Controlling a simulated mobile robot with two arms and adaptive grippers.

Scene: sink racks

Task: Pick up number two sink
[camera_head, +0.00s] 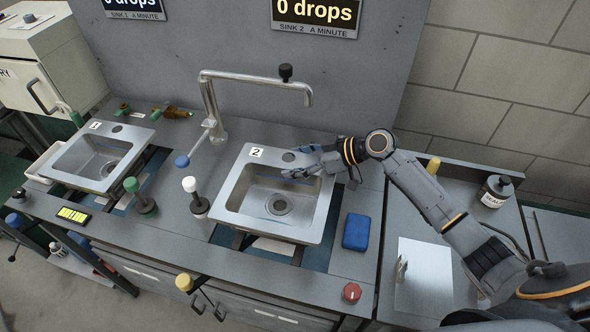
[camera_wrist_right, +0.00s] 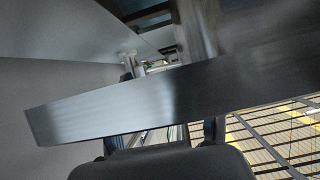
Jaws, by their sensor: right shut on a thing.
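The number two sink (camera_head: 232,205) is a steel basin with a "2" label at its back left corner. It sits over an opening in the grey counter, in the middle of the head view. My right gripper (camera_head: 312,168) reaches in from the right and is shut on the sink's right rim near the back. In the right wrist view the steel rim (camera_wrist_right: 130,105) crosses close in front of the gripper (camera_wrist_right: 160,140), and its fingers are partly hidden behind the rim. My left gripper is not in view.
The number one sink (camera_head: 75,165) sits to the left. A tall faucet (camera_head: 208,100) stands behind sink two. Knobbed levers (camera_head: 196,200) stand to its left. A blue sponge-like block (camera_head: 356,232) and a red knob (camera_head: 351,292) are to its right.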

